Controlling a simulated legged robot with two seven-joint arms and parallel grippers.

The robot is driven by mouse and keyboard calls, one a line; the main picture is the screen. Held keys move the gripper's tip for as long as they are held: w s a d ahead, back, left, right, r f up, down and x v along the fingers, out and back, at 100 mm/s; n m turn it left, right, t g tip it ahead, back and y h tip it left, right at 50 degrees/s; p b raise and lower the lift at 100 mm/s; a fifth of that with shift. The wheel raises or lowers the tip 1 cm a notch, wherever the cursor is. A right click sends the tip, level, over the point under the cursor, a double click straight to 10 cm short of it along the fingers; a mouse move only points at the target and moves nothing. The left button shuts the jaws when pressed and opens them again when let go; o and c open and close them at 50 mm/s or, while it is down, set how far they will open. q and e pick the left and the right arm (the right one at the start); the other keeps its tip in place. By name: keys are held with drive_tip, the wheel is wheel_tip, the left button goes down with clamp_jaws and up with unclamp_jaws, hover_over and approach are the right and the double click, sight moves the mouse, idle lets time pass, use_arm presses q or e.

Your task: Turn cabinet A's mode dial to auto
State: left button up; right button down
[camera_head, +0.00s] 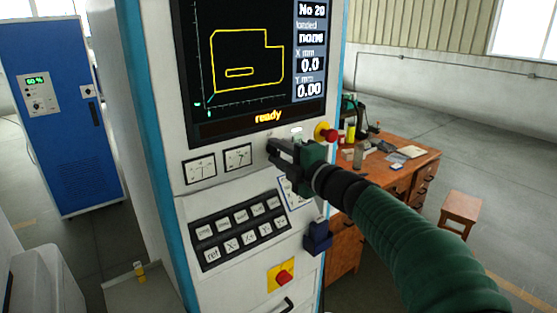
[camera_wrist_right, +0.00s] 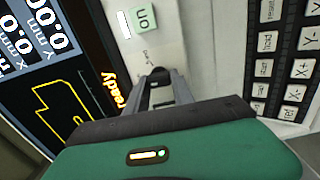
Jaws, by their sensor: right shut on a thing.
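The control cabinet (camera_head: 215,187) stands in front of me, white with blue edges, its screen (camera_head: 245,65) reading "ready". No letter naming it is readable. My right gripper (camera_head: 280,152) is at the panel just below the screen, hiding what it holds in the head view. In the right wrist view my right gripper (camera_wrist_right: 161,82) has its fingers close together on a small dark knob, which looks like the mode dial (camera_wrist_right: 160,78). Small marks beside it are too blurred to read, so its setting cannot be told. My left gripper is not in view.
A red stop button (camera_head: 327,133) on yellow sits right of my gripper. Two gauges (camera_head: 238,157) and a dark keypad (camera_head: 239,229) are left and below. A green "on" button (camera_wrist_right: 142,18) is near. A blue cabinet (camera_head: 58,120), wooden desk (camera_head: 405,172) and stool (camera_head: 460,208) stand farther off.

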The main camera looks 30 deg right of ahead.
drive_tip(key=shift+f+n, duration=0.3)
drive_tip(key=shift+f, duration=0.1)
drive_tip(key=c, duration=1.4)
unclamp_jaws()
drive_tip(key=o, duration=0.3)
drive_tip(key=shift+a+r, duration=0.1)
drive_tip(key=shift+r, duration=0.05)
drive_tip(key=shift+r, duration=0.1)
drive_tip(key=s+p, duration=0.2)
drive_tip(key=s, duration=0.3)
drive_tip(key=s+d+p, duration=0.1)
drive_tip(key=s+p, duration=0.1)
drive_tip(key=s, duration=0.4)
drive_tip(key=s+p, duration=0.2)
drive_tip(key=s, duration=0.3)
drive_tip(key=shift+s+d, duration=0.2)
drive_tip(key=shift+s, duration=0.1)
